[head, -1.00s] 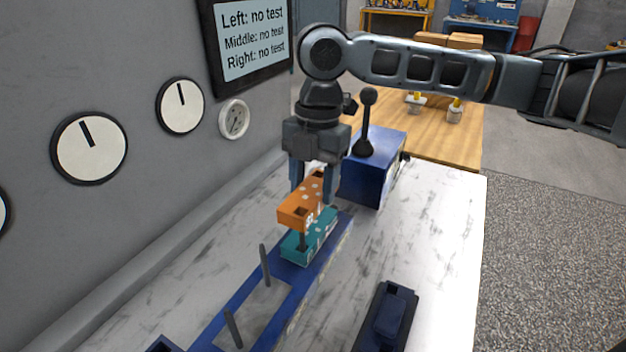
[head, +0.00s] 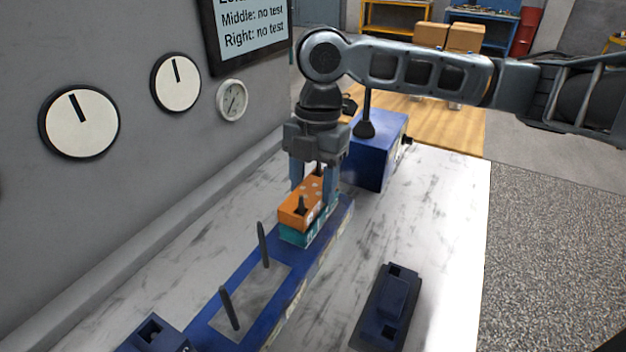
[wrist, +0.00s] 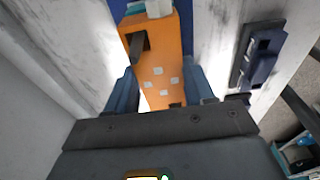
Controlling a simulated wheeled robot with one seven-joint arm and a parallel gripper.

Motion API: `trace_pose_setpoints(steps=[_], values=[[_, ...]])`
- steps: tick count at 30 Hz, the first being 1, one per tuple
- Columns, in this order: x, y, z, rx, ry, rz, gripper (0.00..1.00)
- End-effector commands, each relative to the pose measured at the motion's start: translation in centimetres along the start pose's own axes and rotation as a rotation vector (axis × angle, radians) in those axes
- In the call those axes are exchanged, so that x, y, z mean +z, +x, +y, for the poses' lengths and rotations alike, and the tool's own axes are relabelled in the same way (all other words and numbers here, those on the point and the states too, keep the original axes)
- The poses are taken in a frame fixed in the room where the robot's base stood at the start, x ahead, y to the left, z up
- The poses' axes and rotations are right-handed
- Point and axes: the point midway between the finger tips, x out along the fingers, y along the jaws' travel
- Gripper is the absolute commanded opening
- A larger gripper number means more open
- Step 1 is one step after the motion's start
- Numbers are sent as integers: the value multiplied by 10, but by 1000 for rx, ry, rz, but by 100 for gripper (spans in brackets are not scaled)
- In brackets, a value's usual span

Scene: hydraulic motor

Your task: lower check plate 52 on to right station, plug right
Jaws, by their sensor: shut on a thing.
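The orange check plate (head: 312,195) is between the fingers of my gripper (head: 314,182), which is shut on it. The plate lies flat over a teal block (head: 297,237), with no clear gap visible between them. A dark pin shows at the hole in the plate's near end. The teal block sits on the far end of the long blue base (head: 275,318). In the wrist view the orange plate (wrist: 167,78) runs between both blue fingers, with a bit of teal beyond its end. The plate's number cannot be read.
Two bare dark pins (head: 263,245) stand nearer on the base. A blue box with a lever (head: 375,155) stands just behind my gripper. A dark blue part (head: 388,305) lies at the right on the pale bench. The screen (head: 250,38) reads "no test" for middle and right.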

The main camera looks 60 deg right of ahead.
Motion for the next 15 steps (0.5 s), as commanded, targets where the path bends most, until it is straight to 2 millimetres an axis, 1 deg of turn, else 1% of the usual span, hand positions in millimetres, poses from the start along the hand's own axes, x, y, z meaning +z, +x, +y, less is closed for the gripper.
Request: trace_pose_setpoints(steps=[15], values=[[0,3,0,1,0,0,2]])
